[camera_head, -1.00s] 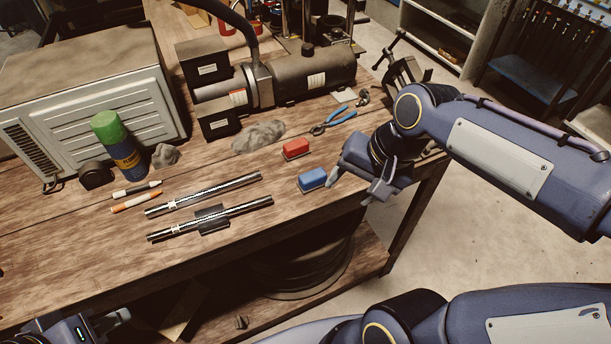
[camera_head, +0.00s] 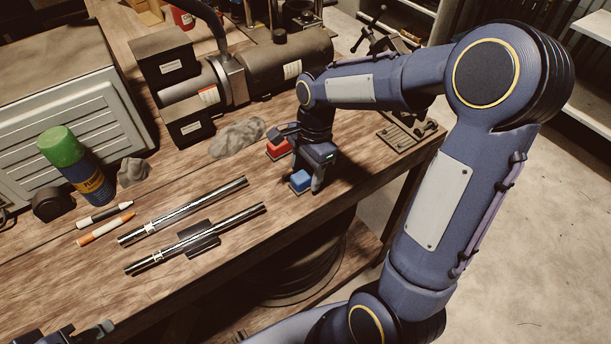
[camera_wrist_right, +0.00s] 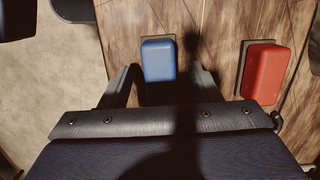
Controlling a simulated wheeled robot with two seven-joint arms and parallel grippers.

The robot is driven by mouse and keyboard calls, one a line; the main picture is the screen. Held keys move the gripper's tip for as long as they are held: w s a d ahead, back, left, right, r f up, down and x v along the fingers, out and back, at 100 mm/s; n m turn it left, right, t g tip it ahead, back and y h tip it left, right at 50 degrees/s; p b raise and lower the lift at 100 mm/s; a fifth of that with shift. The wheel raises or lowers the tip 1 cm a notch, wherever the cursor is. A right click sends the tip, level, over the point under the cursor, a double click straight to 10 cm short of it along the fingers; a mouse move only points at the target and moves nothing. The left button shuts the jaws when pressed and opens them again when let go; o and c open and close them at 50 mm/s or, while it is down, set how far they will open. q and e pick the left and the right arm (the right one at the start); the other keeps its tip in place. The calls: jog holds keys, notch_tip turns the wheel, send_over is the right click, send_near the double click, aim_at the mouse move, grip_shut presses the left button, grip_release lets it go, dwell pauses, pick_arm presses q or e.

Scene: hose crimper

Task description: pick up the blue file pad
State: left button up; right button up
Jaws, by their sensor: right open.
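The blue file pad (camera_head: 300,181) lies on the wooden workbench near its front edge. It also shows in the right wrist view (camera_wrist_right: 158,60), ahead of and between the two fingers. My right gripper (camera_head: 303,184) is open above the bench, pointing down, with its fingers at either side of the blue pad's near end; contact cannot be told. In the right wrist view nothing is clamped between the fingers (camera_wrist_right: 165,85). My left gripper (camera_head: 95,332) shows only in part at the bottom left corner, and its jaws are unclear.
A red pad (camera_wrist_right: 265,72) lies beside the blue one. Two metal rods (camera_head: 190,225), two markers (camera_head: 105,222) and a green-capped can (camera_head: 75,165) lie or stand to the left. A grey cloth lump (camera_head: 238,137) and a dark cylindrical machine (camera_head: 285,72) are behind.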

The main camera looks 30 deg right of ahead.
jog(key=shift+f, duration=0.6)
jog(key=c, duration=1.2)
jog(key=shift+r, duration=0.1)
jog(key=shift+w+r, duration=0.1)
jog(key=shift+r, duration=0.35)
notch_tip(320, 180, up, 2)
jog(key=shift+a+r, duration=0.1)
jog(key=shift+r, duration=0.15)
jog(key=s+a+r, duration=0.1)
jog(key=s+r, duration=0.2)
jog(key=s, duration=0.1)
jog(key=s+a+r+b, duration=0.1)
jog(key=s+a+r, duration=0.1)
jog(key=s, duration=0.3)
jog(key=s+a+r+b, duration=0.1)
jog(key=s+r, duration=0.3)
jog(key=shift+s+a+r, duration=0.2)
jog(key=shift+a+r, duration=0.05)
jog(key=shift+a, duration=0.1)
